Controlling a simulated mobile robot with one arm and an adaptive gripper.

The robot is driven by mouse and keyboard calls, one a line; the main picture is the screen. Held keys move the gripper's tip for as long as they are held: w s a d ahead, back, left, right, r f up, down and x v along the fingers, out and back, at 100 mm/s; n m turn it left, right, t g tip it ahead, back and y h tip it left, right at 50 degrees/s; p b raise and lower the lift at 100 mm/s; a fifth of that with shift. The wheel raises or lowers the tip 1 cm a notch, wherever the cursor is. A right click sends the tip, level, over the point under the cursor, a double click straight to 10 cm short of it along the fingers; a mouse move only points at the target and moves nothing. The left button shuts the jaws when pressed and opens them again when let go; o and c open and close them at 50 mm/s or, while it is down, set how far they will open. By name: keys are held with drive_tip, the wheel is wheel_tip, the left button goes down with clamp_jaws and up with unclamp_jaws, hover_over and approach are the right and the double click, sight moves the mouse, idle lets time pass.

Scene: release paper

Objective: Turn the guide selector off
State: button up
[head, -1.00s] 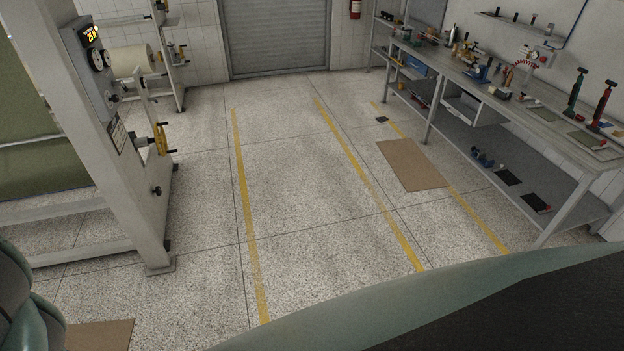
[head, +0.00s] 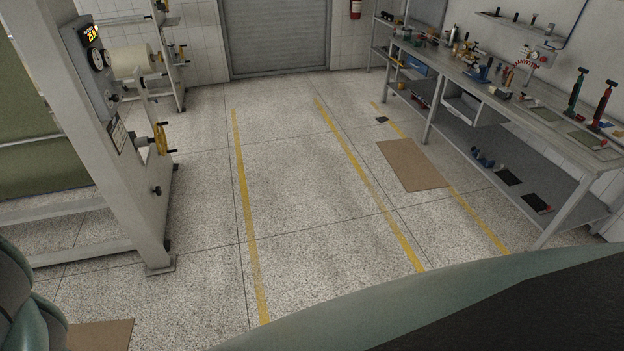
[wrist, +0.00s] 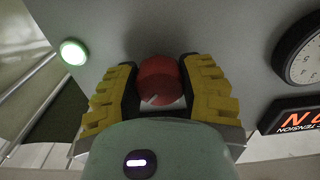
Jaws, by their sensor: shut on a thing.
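The guide selector appears to be the round red knob (wrist: 160,80) on a grey panel (wrist: 228,50), seen in the wrist view. A light pointer line shows on the knob's face, slanting near its lower edge. My gripper (wrist: 160,84) has yellow, ridged fingers with dark inner pads, one on each side of the knob. The pads are closed on the knob. In the head view the gripper is not visible, and I cannot make out the red knob on the machine (head: 128,140) at the left.
In the wrist view a lit green round lamp (wrist: 73,52) sits left of the knob. A dial gauge (wrist: 300,55) and an orange-lit display (wrist: 292,118) are at the right.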

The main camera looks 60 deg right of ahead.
drive_tip(key=shift+f+b, duration=0.1)
drive_tip(key=shift+b, duration=0.2)
drive_tip(key=shift+f+n+b, duration=0.1)
drive_tip(key=shift+n+b, duration=0.2)
drive_tip(key=n+b, duration=0.3)
drive_tip(key=b, duration=0.2)
drive_tip(key=shift+s+f, duration=0.1)
drive_tip(key=shift+f, duration=0.05)
drive_tip(key=n+b, duration=0.1)
drive_tip(key=b, duration=0.1)
drive_tip(key=n+b, duration=0.1)
drive_tip(key=n, duration=0.1)
drive_tip(key=n+b, duration=0.1)
drive_tip(key=b, duration=0.1)
drive_tip(key=shift+r+n+b, duration=0.25)
drive_tip(key=shift+n+b, duration=0.1)
drive_tip(key=shift+n, duration=0.05)
drive_tip(key=o, duration=1.2)
drive_tip(key=shift+r, duration=0.1)
